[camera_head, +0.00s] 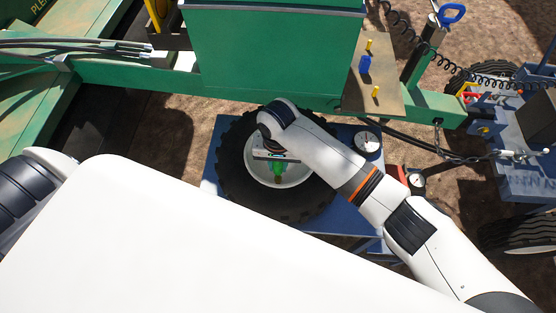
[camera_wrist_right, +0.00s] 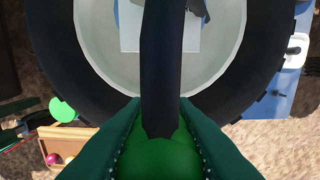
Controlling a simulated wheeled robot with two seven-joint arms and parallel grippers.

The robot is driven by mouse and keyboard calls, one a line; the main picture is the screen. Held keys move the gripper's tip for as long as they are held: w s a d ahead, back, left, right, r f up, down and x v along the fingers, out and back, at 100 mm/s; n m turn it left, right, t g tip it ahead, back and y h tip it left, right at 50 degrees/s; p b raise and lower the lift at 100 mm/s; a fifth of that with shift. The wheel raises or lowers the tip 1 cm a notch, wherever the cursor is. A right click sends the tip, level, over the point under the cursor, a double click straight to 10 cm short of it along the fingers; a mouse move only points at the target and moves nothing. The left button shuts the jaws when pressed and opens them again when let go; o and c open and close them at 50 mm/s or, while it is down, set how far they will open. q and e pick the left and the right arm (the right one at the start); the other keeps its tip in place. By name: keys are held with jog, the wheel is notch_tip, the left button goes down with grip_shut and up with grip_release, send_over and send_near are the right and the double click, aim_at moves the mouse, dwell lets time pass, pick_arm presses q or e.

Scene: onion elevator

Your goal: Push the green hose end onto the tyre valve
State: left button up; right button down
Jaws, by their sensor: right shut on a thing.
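The tyre (camera_head: 232,185) lies flat with its pale rim (camera_head: 298,172) facing up on a blue table. My right gripper (camera_head: 277,170) is over the rim. It is shut on the green hose end (camera_wrist_right: 160,160), which sits between the fingers in the right wrist view. The black hose (camera_wrist_right: 162,70) crosses the pale rim (camera_wrist_right: 95,35) there. The green end also shows under my wrist in the head view (camera_head: 278,168). The tyre valve cannot be made out, so I cannot tell whether the hose end touches it. My left gripper is out of view.
The blue table (camera_head: 340,218) shows around the tyre. A round gauge (camera_head: 367,142) is right of the tyre and another gauge (camera_head: 416,181) is further right. A green machine beam (camera_head: 300,100) runs behind. A wooden box (camera_wrist_right: 70,145) with coloured balls shows at lower left.

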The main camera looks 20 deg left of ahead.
dwell(0.4)
jog(key=shift+p, duration=0.45)
jog(key=shift+f+b, duration=0.85)
jog(key=shift+f, duration=0.55)
jog(key=shift+p, duration=0.4)
dwell(0.4)
jog(key=shift+f+b, duration=0.35)
jog(key=shift+f, duration=0.3)
